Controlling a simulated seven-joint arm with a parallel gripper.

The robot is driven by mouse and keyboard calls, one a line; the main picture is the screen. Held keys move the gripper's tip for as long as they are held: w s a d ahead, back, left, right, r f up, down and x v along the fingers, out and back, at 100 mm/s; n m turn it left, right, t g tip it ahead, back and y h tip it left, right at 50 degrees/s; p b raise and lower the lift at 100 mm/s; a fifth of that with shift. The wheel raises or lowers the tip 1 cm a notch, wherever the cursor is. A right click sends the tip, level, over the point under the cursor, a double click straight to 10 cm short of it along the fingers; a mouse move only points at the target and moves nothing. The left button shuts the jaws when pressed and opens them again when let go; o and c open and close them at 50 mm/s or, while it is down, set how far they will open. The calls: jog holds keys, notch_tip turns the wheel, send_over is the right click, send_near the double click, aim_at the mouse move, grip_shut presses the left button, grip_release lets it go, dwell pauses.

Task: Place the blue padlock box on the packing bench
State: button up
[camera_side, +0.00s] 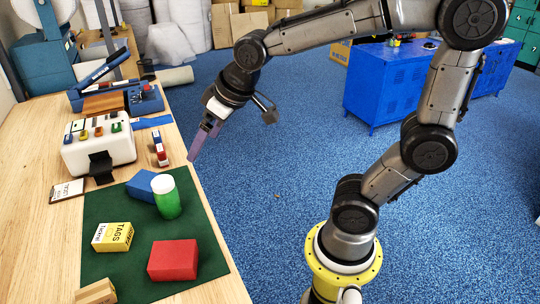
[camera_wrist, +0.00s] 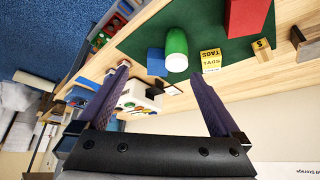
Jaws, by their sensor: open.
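The blue padlock box (camera_side: 141,186) lies on the green mat (camera_side: 105,208) on the wooden packing bench (camera_side: 40,260). A green cylinder with a white top (camera_side: 166,197) stands in front of it and hides part of its right side. The blue box also shows in the wrist view (camera_wrist: 156,62), left of the cylinder (camera_wrist: 176,52). My gripper (camera_side: 192,157), with purple fingers, is open and empty. It hangs near the bench's right edge, up and to the right of the blue box in the side view, apart from it. The fingers spread wide in the wrist view (camera_wrist: 160,71).
A yellow TAGS box (camera_side: 112,237) and a red box (camera_side: 173,260) lie on the mat. A white machine (camera_side: 98,145), a small red-and-white item (camera_side: 160,151) and a blue device (camera_side: 115,95) stand farther back. Blue cabinets (camera_side: 385,85) stand on the floor beyond.

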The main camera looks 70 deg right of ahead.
jog(key=s+f, duration=0.1)
jog(key=s, duration=1.4)
jog(key=shift+g, duration=0.3)
jog(key=shift+w, duration=0.1)
